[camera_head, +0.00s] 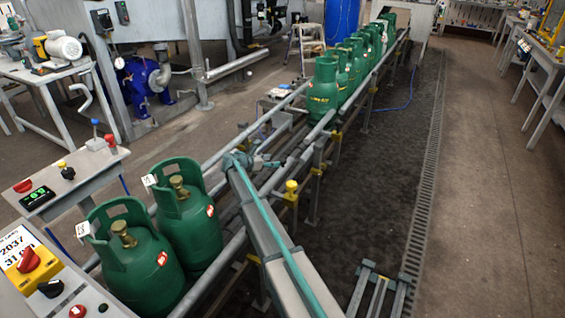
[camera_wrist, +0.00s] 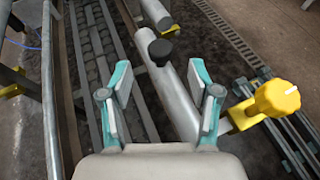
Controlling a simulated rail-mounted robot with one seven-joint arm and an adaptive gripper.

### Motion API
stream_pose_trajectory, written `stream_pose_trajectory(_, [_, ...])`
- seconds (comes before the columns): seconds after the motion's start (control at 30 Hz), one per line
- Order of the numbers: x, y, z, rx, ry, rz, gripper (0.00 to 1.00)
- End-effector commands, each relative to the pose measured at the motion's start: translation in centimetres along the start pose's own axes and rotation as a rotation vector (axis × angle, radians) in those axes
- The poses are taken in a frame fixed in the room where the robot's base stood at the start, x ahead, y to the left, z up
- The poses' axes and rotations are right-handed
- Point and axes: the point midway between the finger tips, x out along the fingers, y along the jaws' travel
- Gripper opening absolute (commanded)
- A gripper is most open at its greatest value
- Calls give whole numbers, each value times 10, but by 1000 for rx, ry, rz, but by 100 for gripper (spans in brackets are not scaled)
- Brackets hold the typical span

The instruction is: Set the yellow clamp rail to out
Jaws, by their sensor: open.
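A yellow knob (camera_head: 291,189) sits on the right-hand rail of the conveyor in the head view, likely on the yellow clamp rail. In the wrist view the yellow knob (camera_wrist: 277,98) is at the right, with a white mark on top and a grey stem. My gripper (camera_head: 262,160) is over the conveyor, left of and beyond the knob. In the wrist view my gripper (camera_wrist: 160,92) is open and empty, with teal and grey fingers. The knob lies outside its right finger, apart from it. A grey rail (camera_wrist: 178,92) with a black knob (camera_wrist: 160,51) runs between the fingers.
Two green gas cylinders (camera_head: 188,225) stand on the near left part of the conveyor. A row of several green cylinders (camera_head: 326,92) stands at its far end. A control panel (camera_head: 40,265) is at the lower left. The floor right of the conveyor is largely open.

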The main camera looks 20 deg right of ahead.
Motion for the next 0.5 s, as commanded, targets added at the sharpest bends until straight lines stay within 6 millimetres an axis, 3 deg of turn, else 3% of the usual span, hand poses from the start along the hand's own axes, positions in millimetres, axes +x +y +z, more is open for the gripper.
stream_pose_trajectory(0.2, [41,1,-1,1,1,-2,62])
stream_pose_trajectory(0.5, [74,0,-1,2,2,-1,62])
